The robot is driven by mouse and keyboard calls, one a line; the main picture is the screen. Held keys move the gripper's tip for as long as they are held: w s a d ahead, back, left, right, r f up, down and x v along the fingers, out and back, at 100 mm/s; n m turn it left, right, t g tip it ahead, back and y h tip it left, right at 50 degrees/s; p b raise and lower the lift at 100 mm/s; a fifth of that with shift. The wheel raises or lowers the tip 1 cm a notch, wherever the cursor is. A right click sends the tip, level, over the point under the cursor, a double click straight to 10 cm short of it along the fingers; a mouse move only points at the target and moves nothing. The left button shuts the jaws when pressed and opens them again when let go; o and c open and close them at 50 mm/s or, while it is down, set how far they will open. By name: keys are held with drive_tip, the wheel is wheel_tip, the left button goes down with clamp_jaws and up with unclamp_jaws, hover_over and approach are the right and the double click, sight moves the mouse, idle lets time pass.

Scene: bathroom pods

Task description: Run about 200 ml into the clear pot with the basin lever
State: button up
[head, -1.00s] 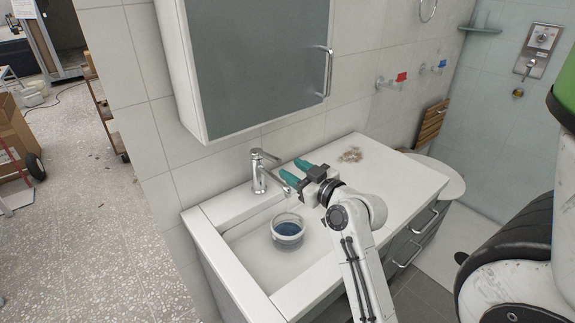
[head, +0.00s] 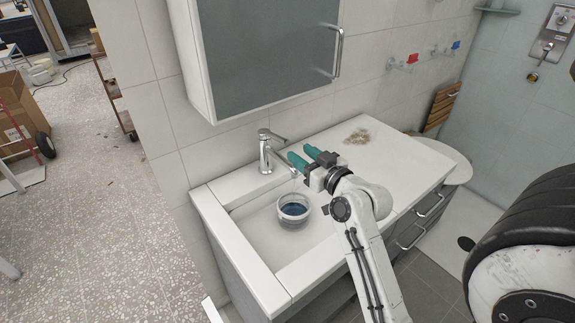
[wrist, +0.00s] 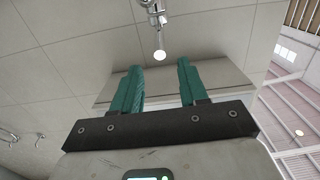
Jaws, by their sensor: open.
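The clear pot (head: 293,218) stands in the white basin (head: 250,240) below the tap spout, with dark blue showing inside it. I cannot read its level. The chrome basin tap (head: 265,158) stands on the back ledge with its lever (head: 273,135) on top. A faint pale line between spout and pot may be water. My gripper (head: 301,156) is open and empty, its teal fingers pointing at the tap from the right, apart from the lever. In the wrist view the open fingers (wrist: 160,66) frame a gap, with chrome tap parts (wrist: 152,12) beyond.
A mirrored cabinet (head: 268,55) hangs above the counter. A small beige pile (head: 358,136) lies on the clear countertop (head: 385,160) at the right. Red (head: 413,58) and blue (head: 455,45) marked valves are on the wall. A wooden slatted seat (head: 441,107) is at the right.

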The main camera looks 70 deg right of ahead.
sight(281, 138)
drive_tip(key=w+d+m+p, duration=0.1)
drive_tip(key=w, duration=0.1)
drive_tip(key=w+d+m+p, duration=0.1)
drive_tip(key=w+d, duration=0.1)
drive_tip(key=w, duration=0.1)
drive_tip(key=w+d, duration=0.2)
drive_tip(key=w, duration=0.1)
drive_tip(key=shift+w+d+m+h+p, duration=0.1)
drive_tip(key=shift+d+m+h+p, duration=0.05)
drive_tip(key=shift+m+h+p, duration=0.2)
drive_tip(key=shift+c, duration=0.2)
clamp_jaws()
idle(0.5)
